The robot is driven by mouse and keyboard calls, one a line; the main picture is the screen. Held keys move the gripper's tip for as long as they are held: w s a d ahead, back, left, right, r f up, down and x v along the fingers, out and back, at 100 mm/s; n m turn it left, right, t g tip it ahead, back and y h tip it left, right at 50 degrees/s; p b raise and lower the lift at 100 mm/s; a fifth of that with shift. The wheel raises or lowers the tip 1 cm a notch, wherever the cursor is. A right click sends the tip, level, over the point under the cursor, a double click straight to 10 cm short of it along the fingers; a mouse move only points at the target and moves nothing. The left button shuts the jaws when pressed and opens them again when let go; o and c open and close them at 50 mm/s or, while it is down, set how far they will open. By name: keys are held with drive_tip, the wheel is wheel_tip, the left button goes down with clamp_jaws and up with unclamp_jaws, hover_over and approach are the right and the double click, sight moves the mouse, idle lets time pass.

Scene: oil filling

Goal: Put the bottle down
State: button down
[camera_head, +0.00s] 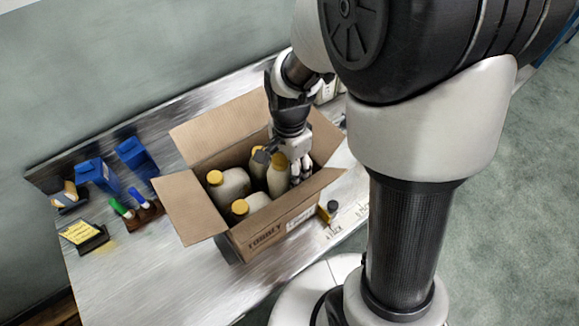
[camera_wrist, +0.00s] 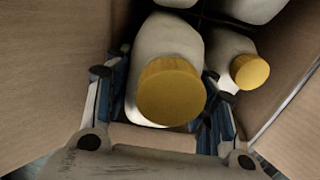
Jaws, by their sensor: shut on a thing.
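A cream bottle (camera_head: 279,182) with a yellow cap is in the open cardboard box (camera_head: 262,232), at its right side. My gripper (camera_head: 284,158) reaches down into the box from above and is shut on this bottle near its top. In the wrist view the held bottle (camera_wrist: 160,45) sits between the two fingers, its yellow cap facing the camera. The bottle's lower end is hidden, so I cannot tell whether it touches the box floor. Other yellow-capped bottles (camera_head: 232,186) stand in the box beside it, and one neighbour (camera_wrist: 228,55) shows at the right in the wrist view.
The box's flaps (camera_head: 190,207) are folded outward on a metal table (camera_head: 150,270). Blue containers (camera_head: 136,157), markers in a holder (camera_head: 146,212) and a yellow note pad (camera_head: 79,233) lie to the left. Box walls are close around the gripper. The table's front left is clear.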

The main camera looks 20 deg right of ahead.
drive_tip(key=shift+f+b, duration=0.35)
drive_tip(key=shift+f, duration=0.25)
drive_tip(key=c, duration=1)
unclamp_jaws()
drive_tip(key=shift+r, duration=0.1)
